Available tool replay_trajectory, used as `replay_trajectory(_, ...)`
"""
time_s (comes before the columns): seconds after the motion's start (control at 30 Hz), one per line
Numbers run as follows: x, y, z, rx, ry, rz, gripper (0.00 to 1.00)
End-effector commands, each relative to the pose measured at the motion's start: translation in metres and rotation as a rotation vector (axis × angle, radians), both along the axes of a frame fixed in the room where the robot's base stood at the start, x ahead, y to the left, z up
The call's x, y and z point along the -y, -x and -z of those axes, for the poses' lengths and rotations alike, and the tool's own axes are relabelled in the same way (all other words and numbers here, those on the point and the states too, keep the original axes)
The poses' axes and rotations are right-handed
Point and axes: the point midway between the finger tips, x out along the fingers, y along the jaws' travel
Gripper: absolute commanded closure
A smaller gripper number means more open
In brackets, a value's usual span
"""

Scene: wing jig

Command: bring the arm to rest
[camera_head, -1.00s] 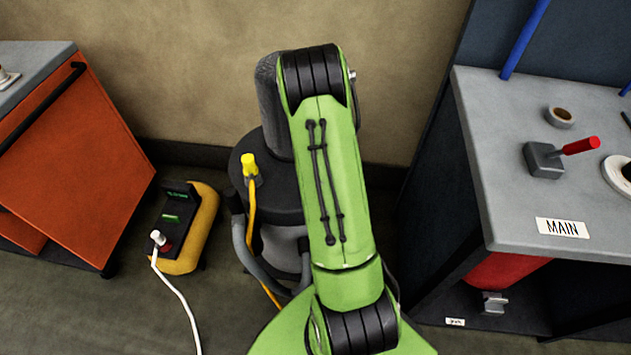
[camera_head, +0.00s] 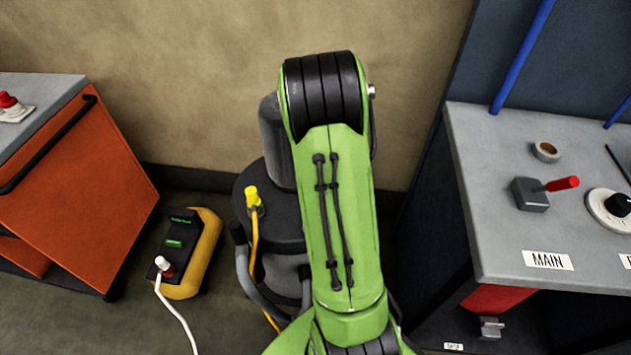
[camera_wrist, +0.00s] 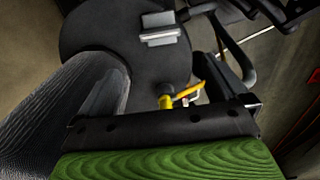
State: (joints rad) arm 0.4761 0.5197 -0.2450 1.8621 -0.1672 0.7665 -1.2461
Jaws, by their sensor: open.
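My green arm with black joint bands fills the middle of the head view, rising from the bottom edge toward the wall. A green surface with a black bar crosses the bottom of the wrist view. Beyond it lies a dark round-topped canister (camera_wrist: 90,35) with a yellow plug (camera_wrist: 166,102). In the head view the canister (camera_head: 262,218) and yellow plug (camera_head: 253,197) stand just left of my arm, partly hidden by it.
At left stand an orange cabinet (camera_head: 75,190) and a yellow-and-black power box (camera_head: 200,245) with a white plug. At right a grey-topped bench (camera_head: 490,165) carries a red-handled switch (camera_head: 545,190), a tape roll (camera_head: 546,151) and a dial (camera_head: 612,208). A wall closes the back.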

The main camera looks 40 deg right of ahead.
Motion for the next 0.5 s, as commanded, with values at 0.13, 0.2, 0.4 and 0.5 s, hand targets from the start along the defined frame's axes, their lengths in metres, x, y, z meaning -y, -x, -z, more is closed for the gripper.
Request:
replay_trajectory(0.13,-0.0001,-0.0001,0.0011,0.0,0.0,0.0,0.0)
replay_trajectory(0.2,-0.0001,-0.0001,0.0012,0.0,0.0,0.0,0.0)
replay_trajectory(0.4,-0.0001,-0.0001,0.0013,0.0,0.0,0.0,0.0)
replay_trajectory(0.5,-0.0061,-0.0013,-0.0085,0.012,0.002,0.009,0.0)
